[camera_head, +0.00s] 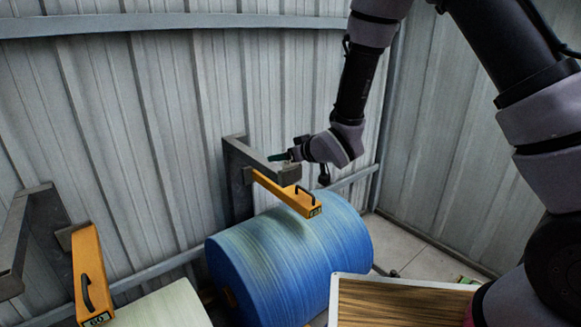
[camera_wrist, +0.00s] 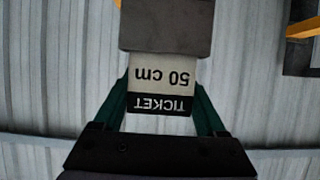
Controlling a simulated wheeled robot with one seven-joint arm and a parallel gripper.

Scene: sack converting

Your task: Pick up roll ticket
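The roll ticket (camera_wrist: 161,84) is a pale card with a black band, reading "50 cm" and "TICKET" upside down in the wrist view. Its far edge meets a grey block (camera_wrist: 166,26), which looks like the end of the dark steel bracket (camera_head: 268,160) in the head view. My gripper (camera_wrist: 162,88) has its green fingers apart, one along each side of the ticket. I cannot tell whether they press on its edges. In the head view my gripper (camera_head: 284,157) is beside the bracket's end, and the ticket cannot be made out there.
A yellow bar with a handle (camera_head: 288,193) juts out under the bracket, above a large blue roll (camera_head: 285,265). Another yellow bar (camera_head: 91,275) and a pale roll (camera_head: 165,307) are at lower left. A wood-topped board (camera_head: 395,303) is at lower right. Corrugated walls stand close behind.

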